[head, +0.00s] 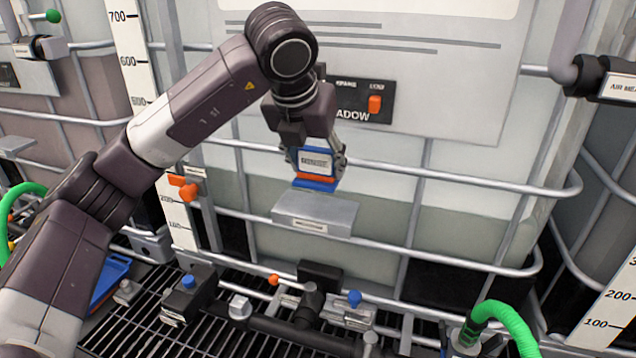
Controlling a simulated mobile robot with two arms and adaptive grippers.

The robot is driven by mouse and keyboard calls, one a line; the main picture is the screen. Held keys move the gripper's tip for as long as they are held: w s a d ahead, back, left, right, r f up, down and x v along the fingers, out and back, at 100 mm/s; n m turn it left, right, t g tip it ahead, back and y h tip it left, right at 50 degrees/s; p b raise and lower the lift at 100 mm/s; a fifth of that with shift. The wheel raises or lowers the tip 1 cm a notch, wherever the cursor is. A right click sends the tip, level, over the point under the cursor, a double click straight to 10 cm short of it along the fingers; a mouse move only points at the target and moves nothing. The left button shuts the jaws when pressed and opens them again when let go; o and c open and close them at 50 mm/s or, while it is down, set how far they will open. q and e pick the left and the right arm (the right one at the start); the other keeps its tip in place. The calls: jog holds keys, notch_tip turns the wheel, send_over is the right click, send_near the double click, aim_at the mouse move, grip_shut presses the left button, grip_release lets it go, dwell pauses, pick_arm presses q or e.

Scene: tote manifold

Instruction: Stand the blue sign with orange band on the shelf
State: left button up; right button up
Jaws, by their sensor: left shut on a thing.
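My left gripper (316,158) is shut on the blue sign with orange band (316,183). The sign is roughly upright, with a pale label on its face and an orange band below the label. It shows just above the grey shelf (335,208), which sticks out from the caged tote. I cannot tell whether the sign's lower edge touches the shelf. The gripper hides the sign's top and part of its sides. My right gripper is not in view.
Metal cage bars (450,180) run across the tote around the shelf. An orange valve handle (183,187) is to the left. Below are a black grating (215,335), a pipe manifold with a blue knob (354,298), and a green hose (505,318) at the lower right.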

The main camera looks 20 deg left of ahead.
aim_at(315, 180)
pick_arm(q)
notch_tip(315, 180, down, 3)
jog(key=shift+a+p, duration=0.1)
jog(key=shift+p, duration=0.4)
jog(key=shift+w+f, duration=0.2)
jog(key=shift+f, duration=0.95)
jog(key=o, duration=1.1)
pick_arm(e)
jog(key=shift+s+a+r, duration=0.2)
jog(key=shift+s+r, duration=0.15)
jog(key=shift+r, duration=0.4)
